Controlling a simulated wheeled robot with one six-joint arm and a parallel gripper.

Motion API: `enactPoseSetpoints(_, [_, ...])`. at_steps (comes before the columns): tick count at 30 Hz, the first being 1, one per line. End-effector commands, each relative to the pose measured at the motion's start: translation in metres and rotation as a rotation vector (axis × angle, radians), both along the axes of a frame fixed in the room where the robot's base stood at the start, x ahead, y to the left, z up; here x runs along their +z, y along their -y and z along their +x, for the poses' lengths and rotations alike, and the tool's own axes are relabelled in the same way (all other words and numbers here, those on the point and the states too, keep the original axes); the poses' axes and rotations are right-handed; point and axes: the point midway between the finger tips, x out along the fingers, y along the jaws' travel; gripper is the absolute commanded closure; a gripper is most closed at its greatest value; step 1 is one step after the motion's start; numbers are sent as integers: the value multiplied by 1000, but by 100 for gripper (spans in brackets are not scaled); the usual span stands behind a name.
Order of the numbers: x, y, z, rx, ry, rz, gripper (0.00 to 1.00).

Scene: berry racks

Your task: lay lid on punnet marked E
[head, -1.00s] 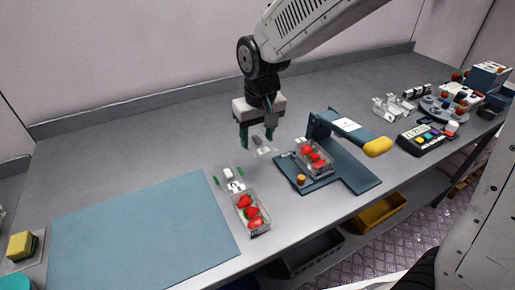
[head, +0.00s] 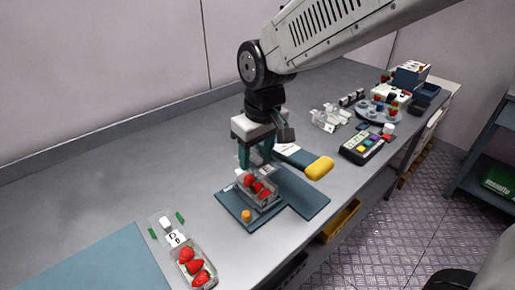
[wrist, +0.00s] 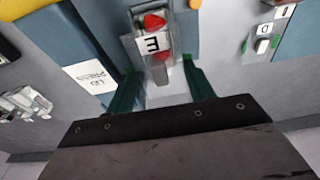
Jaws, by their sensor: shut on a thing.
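The punnet marked E (head: 265,199), clear with red strawberries, sits on the blue base of the lid press (head: 301,206). In the wrist view its white E label (wrist: 153,43) lies just ahead of the fingers. My gripper (head: 256,162) is over the back end of this punnet, its green fingers pointing down. The wrist view shows the fingers (wrist: 160,77) apart, with a clear, pale piece between them that seems to be the lid (wrist: 160,72). The lid's edges are hard to make out, and I cannot tell whether it touches the punnet.
The press's yellow handle (head: 319,168) stands close to the right of my gripper. A button box (head: 367,148) is farther right.

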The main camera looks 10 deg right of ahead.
Motion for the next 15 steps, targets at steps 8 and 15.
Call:
enactPoseSetpoints(8, [-25, 1, 0, -2, -3, -2, 68])
enactPoseSetpoints(15, [-46, 1, 0, -3, -2, -1, 68])
